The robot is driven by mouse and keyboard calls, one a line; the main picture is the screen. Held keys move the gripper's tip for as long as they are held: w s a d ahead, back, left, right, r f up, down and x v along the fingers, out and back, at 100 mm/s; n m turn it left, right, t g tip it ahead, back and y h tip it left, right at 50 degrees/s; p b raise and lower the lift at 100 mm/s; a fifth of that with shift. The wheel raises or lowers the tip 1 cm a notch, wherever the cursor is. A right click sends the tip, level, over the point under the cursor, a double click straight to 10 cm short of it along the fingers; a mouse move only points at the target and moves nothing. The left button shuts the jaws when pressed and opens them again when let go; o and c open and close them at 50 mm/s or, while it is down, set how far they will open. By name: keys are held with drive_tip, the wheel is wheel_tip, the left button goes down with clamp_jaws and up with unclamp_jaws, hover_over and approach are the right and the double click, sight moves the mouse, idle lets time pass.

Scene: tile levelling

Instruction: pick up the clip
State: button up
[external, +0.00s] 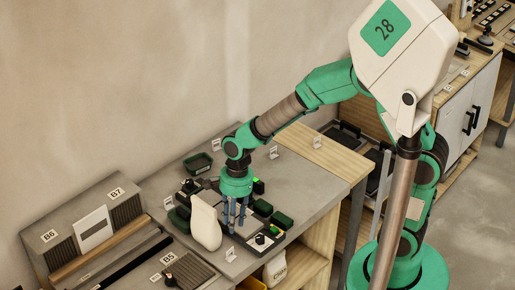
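My gripper (235,222) points down close above the grey worktop (300,185), among green boxes and a pale bottle-like container. Its bluish fingers are small, and I cannot tell how far apart they are or whether anything is between them. Small white upright pieces that look like clips stand around the worktop: one at the back (273,152), one at the back left (217,144), one at the left (169,202), and one at the front (231,254). Which one is the task's clip is unclear. The spot under my gripper is partly hidden.
The pale container (205,224) stands just left of my gripper. Green boxes (281,220) lie to its right, and a dark open tray (198,164) is behind. A dark-knobbed device (262,239) is in front. The worktop's back right is mostly clear.

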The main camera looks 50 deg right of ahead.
drive_tip(key=b, duration=0.2)
approach(230, 259)
drive_tip(key=shift+a+f, duration=0.15)
drive_tip(key=shift+f, duration=0.4)
drive_tip(key=shift+a+f+b, duration=0.15)
drive_tip(key=shift+f+b, duration=0.15)
drive_tip(key=shift+f, duration=1)
drive_tip(key=shift+a+f+b, duration=0.15)
drive_tip(key=shift+f+b, duration=0.1)
drive_tip(key=shift+f, duration=1.05)
clamp_jaws()
